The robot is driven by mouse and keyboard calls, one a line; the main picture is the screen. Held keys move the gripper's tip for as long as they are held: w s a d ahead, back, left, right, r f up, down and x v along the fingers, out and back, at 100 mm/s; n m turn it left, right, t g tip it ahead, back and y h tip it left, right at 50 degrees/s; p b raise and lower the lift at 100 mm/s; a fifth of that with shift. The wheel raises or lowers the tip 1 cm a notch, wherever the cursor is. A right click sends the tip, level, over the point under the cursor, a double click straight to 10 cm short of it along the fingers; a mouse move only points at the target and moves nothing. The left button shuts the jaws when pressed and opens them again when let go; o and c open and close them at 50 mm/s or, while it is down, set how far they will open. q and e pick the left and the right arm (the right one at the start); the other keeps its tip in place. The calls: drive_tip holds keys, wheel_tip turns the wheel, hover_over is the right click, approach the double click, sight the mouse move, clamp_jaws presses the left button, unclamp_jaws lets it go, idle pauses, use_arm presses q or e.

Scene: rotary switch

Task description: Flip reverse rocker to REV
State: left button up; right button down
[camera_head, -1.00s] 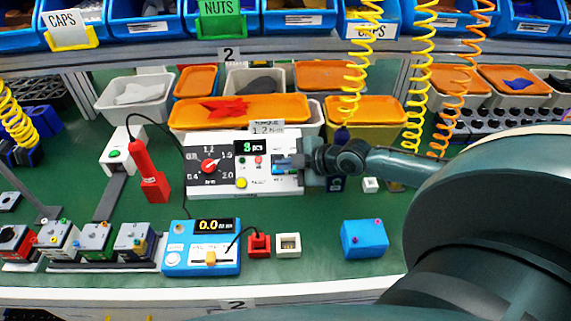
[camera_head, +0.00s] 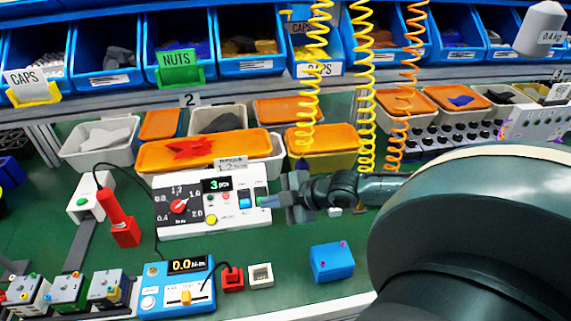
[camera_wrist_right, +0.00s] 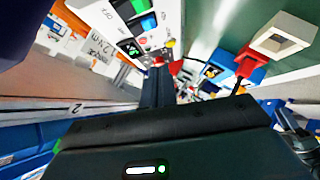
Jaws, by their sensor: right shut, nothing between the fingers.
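The control panel (camera_head: 226,221) is a white box on the green bench, with a dial at left, a small display reading "3 pcs" and two rockers at its right end. One rocker is blue (camera_head: 244,199); the other, with a greenish face, is at the right edge, partly hidden by my gripper tip. Labels are too small to read, so I cannot tell which position each holds. My right gripper (camera_head: 267,201) is shut and empty, its tip at the right rocker; contact is unclear. My left gripper is not in view.
A red-handled tool (camera_head: 122,230) stands left of the panel. A blue meter box (camera_head: 176,301), a red block (camera_head: 232,279) and a blue box (camera_head: 332,262) are in front. Orange-lidded bins (camera_head: 150,158) stand behind. Coiled yellow hoses (camera_head: 364,110) hang behind my right arm.

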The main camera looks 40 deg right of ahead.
drive_tip(key=v, duration=0.1)
drive_tip(key=p+v, duration=0.1)
drive_tip(key=v, duration=0.2)
drive_tip(key=shift+s+a, duration=0.25)
drive_tip(key=shift+s, duration=0.15)
drive_tip(key=shift+f, duration=0.1)
idle(0.3)
